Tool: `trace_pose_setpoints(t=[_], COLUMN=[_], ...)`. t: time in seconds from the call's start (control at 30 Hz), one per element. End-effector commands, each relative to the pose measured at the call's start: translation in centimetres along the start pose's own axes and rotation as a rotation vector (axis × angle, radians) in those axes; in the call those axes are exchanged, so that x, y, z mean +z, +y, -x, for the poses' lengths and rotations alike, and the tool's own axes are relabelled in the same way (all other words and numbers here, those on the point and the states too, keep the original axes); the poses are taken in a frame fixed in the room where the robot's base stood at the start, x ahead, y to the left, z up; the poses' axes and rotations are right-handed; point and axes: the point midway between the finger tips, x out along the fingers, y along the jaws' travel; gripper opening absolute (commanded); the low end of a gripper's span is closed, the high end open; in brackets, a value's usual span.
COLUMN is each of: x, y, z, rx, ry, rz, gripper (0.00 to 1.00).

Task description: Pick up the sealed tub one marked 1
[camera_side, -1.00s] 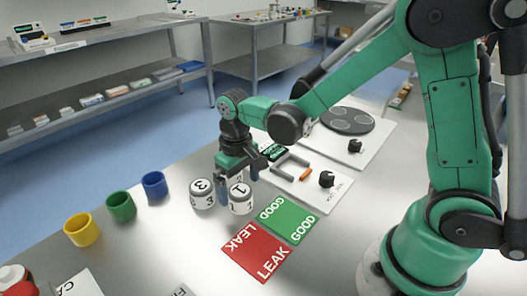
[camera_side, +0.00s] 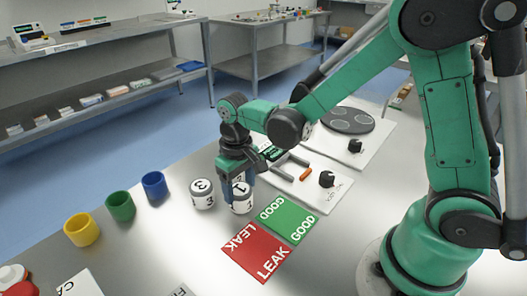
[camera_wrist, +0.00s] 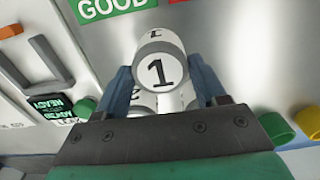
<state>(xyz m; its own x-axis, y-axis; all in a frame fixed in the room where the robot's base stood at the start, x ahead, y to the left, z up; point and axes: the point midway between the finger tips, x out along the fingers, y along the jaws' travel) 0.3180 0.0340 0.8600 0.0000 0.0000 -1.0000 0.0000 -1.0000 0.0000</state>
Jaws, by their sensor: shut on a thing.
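The white tub marked 1 (camera_side: 241,194) stands upright on the metal table, left of the green GOOD mat. My gripper (camera_side: 238,184) is over it with the fingers down on both sides, shut on it. In the wrist view the tub's lid with the 1 (camera_wrist: 161,70) sits between my two blue fingertips (camera_wrist: 163,88). The tub marked 3 (camera_side: 202,193) stands just left of it. Another tub, marked 2 (camera_wrist: 140,98), is partly hidden behind tub 1 in the wrist view.
The green GOOD mat (camera_side: 286,219) and red LEAK mat (camera_side: 256,252) lie to the right and front. Blue (camera_side: 154,185), green (camera_side: 120,206) and yellow (camera_side: 81,230) cups stand at left. A white board with a grey handle (camera_side: 315,188) lies behind the mats.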

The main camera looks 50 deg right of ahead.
Motion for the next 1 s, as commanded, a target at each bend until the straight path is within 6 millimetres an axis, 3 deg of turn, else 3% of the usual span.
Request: trace_pose_setpoints(t=[0.7, 1.0], x=[0.0, 0.0], y=[0.0, 0.0], z=[4.8, 5.7], rx=[0.0, 0.0], ry=[0.0, 0.0], rz=[0.0, 0.0], gripper=[0.18, 0.18])
